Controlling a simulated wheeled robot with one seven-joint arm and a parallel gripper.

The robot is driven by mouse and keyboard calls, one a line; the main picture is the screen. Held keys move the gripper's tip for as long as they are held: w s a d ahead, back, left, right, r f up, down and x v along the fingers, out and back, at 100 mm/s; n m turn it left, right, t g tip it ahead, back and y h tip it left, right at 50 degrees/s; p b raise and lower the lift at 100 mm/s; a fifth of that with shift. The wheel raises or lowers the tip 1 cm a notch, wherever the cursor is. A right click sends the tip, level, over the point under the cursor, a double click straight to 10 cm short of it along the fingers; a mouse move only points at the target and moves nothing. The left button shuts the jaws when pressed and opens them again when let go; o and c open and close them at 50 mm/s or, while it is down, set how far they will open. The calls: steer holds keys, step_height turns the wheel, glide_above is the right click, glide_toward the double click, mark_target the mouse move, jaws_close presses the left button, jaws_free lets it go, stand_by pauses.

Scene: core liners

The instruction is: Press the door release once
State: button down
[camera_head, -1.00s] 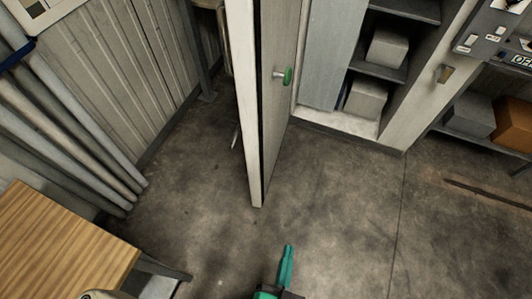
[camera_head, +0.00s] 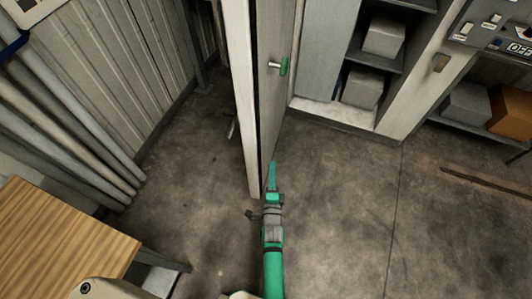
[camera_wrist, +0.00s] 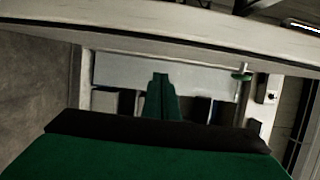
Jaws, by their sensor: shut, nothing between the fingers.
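An open pale door (camera_head: 272,100) stands edge-on in the middle of the head view. A green round-ended knob (camera_head: 284,67) on a short metal stem sticks out from its right face. It also shows at the right in the wrist view (camera_wrist: 241,77). No part is labelled as the door release; I cannot tell whether this knob is it. My green gripper (camera_head: 271,172) points forward, shut and empty, its tip beside the door's near edge and well short of the knob in the picture. It shows in the wrist view (camera_wrist: 161,88). Contact with the door cannot be told.
A control panel (camera_head: 495,28) is at the top right. Shelves with grey boxes (camera_head: 384,38) stand behind the door. A wooden table (camera_head: 60,235) and pipes (camera_head: 75,140) are left. Floor right of the door is mostly clear.

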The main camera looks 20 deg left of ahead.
steer(key=w+a, duration=0.7)
steer(key=w, duration=0.2)
stand_by(0.6)
stand_by(0.3)
